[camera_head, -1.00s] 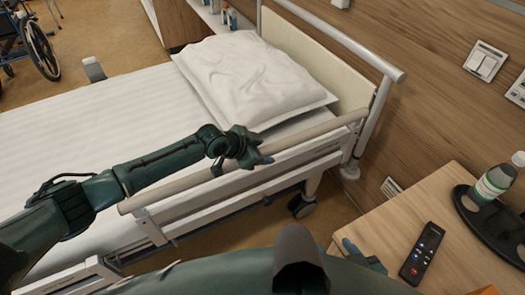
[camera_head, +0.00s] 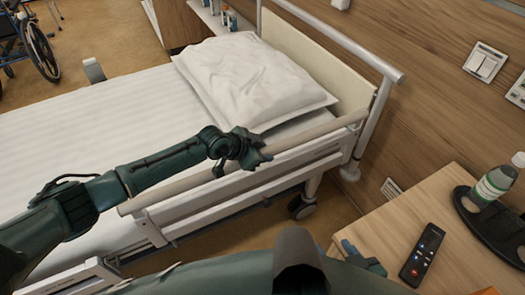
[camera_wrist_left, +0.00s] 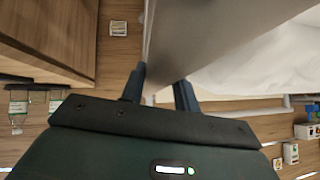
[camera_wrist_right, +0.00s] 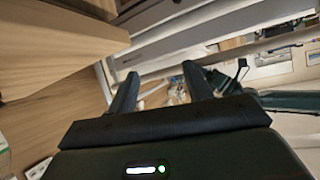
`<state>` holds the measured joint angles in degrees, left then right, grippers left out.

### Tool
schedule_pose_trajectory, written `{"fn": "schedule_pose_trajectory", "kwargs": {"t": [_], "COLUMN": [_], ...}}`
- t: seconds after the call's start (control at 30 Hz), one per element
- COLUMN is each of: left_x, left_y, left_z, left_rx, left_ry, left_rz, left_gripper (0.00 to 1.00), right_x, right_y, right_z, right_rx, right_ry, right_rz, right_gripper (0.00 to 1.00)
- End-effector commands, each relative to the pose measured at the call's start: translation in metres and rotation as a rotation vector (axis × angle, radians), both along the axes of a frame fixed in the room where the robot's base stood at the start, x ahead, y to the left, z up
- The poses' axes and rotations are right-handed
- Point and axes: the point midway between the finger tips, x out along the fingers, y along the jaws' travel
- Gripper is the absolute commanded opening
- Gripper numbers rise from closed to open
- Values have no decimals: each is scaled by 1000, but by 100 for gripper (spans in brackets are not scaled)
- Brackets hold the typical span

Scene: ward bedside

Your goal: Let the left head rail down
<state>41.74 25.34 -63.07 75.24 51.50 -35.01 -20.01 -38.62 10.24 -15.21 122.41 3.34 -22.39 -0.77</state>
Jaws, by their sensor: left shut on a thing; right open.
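The head rail (camera_head: 190,180) on the near side of the bed is up, its beige top bar running beside the mattress from lower left to the headboard end. My left gripper (camera_head: 262,155) is at the top bar, towards the pillow end, and is shut on it. In the left wrist view the rail (camera_wrist_left: 225,35) reaches down to between my left fingers (camera_wrist_left: 160,88). My right gripper (camera_head: 362,257) is open and empty, low beside the bedside table. In the right wrist view its fingers (camera_wrist_right: 160,88) are apart, with the rail's white bars beyond.
The bedside table (camera_head: 458,238) at right bears a remote (camera_head: 422,254) and a dark tray (camera_head: 466,200) with a bottle (camera_head: 494,184). A white pillow (camera_head: 250,80) lies on the bed by the headboard (camera_head: 315,55). Floor shows between bed and table.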

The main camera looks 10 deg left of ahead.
Motion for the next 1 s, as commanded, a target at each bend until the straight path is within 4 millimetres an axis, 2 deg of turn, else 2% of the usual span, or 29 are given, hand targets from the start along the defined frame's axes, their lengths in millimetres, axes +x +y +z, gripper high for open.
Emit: {"fn": "schedule_pose_trajectory", "kwargs": {"t": [0.27,0.47,0.63,0.83,1.0], "left_x": [-1,-9,-24,-47,-66], "left_y": [0,-5,-15,-31,-44], "left_z": [0,2,2,-5,-14], "left_rx": [2,21,56,116,171], "left_ry": [-1,-24,-75,-169,-256], "left_rz": [0,-3,-4,-4,-2], "left_gripper": [0,0,0,0,0], "right_x": [0,0,-2,-7,-6], "right_y": [0,-1,-4,-17,-18], "right_z": [1,12,26,20,17], "right_rx": [-1,-15,-43,-69,-62], "right_ry": [0,-1,6,58,72], "right_rz": [0,3,10,-13,-36], "right_gripper": [50,50,50,50,50]}}
